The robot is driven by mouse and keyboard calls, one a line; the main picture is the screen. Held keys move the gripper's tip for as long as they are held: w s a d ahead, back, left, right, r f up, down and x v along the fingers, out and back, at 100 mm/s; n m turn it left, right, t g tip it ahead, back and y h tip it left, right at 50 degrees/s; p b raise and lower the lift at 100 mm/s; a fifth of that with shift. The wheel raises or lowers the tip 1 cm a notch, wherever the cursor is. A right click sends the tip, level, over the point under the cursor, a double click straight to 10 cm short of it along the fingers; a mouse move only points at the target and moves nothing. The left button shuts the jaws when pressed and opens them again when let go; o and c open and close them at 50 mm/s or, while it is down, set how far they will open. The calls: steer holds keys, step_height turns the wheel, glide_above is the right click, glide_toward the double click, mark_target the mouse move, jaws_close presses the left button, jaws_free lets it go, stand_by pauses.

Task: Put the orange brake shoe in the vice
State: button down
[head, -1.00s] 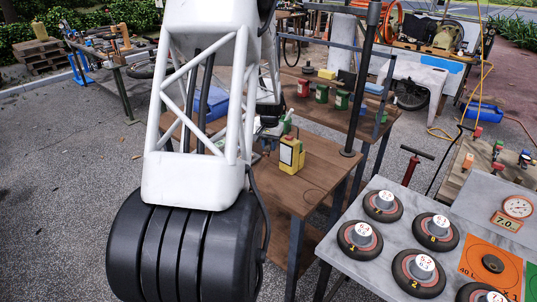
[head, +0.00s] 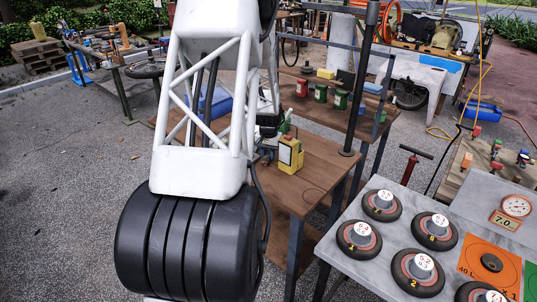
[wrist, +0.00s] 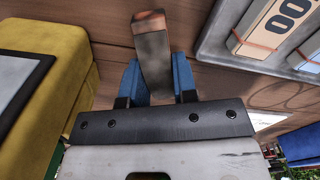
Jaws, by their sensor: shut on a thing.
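My gripper (wrist: 156,78), with blue fingers, shows in the wrist view. It is shut on a narrow worn block with an orange-brown end and a greyish middle, which looks like the orange brake shoe (wrist: 152,50). The shoe sticks out beyond the fingertips over a brown wooden surface; whether it touches that surface I cannot tell. In the head view my own arm hides the gripper's fingers and the shoe. I cannot make out the vice for certain in either view.
A yellow can (head: 289,155) stands on the wooden bench (head: 310,190); a yellow body (wrist: 45,70) is close left of my gripper in the wrist view. A grey tray (wrist: 215,45) with labelled boxes lies at right.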

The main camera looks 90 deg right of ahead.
mark_target(269, 153)
steer(key=shift+f, duration=0.1)
steer(key=c, duration=1.2)
jaws_free()
step_height(269, 153, up, 12)
steer(key=shift+r, duration=0.15)
steer(key=shift+o, duration=0.3)
